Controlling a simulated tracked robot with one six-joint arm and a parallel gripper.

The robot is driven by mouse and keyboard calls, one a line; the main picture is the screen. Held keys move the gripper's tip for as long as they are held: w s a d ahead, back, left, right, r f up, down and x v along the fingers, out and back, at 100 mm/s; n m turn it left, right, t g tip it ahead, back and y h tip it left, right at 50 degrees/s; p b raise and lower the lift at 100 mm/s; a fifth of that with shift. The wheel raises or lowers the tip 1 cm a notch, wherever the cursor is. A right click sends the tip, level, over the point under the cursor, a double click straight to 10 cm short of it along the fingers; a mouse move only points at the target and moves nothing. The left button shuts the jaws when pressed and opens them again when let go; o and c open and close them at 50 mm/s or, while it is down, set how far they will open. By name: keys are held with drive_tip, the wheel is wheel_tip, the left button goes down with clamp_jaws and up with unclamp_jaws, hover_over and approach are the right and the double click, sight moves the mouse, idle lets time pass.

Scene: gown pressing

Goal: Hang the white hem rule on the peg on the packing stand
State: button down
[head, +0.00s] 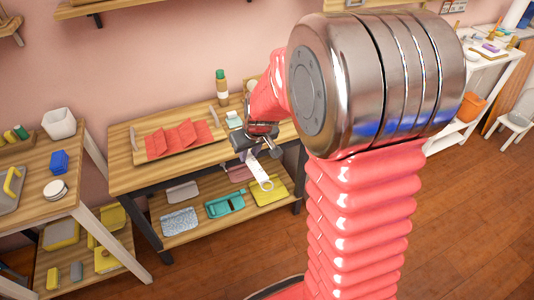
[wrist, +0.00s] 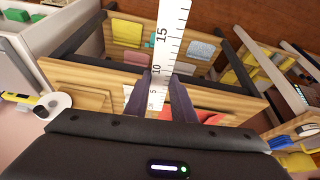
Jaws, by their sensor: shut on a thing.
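My gripper (head: 250,143) is above the front edge of the wooden bench in the head view. It is shut on the white hem rule (head: 258,172), which hangs down at a slant in front of the bench, its ring-shaped end lowest. In the wrist view the rule (wrist: 172,30) runs between the two dark fingers (wrist: 163,88) and away from them, with black marks and numbers up to 15 showing. I cannot pick out the packing stand or its peg for certain in either view; my arm hides part of the head view.
The wooden bench (head: 120,180) carries a board with folded red cloth (head: 180,138) and a brown bottle (head: 221,88). Its lower shelf holds several folded cloths. A second wooden table (head: 30,208) stands at left, a white table (head: 480,60) at far right. The floor in front is clear.

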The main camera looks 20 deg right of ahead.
drive_tip(key=shift+m, duration=0.4)
drive_tip(key=a, duration=0.2)
drive_tip(key=w+a, duration=0.1)
drive_tip(key=a, duration=0.2)
drive_tip(key=shift+w+a+r, duration=0.1)
drive_tip(key=shift+w+a, duration=0.2)
drive_tip(key=shift+w, duration=0.1)
drive_tip(key=shift+s, duration=0.15)
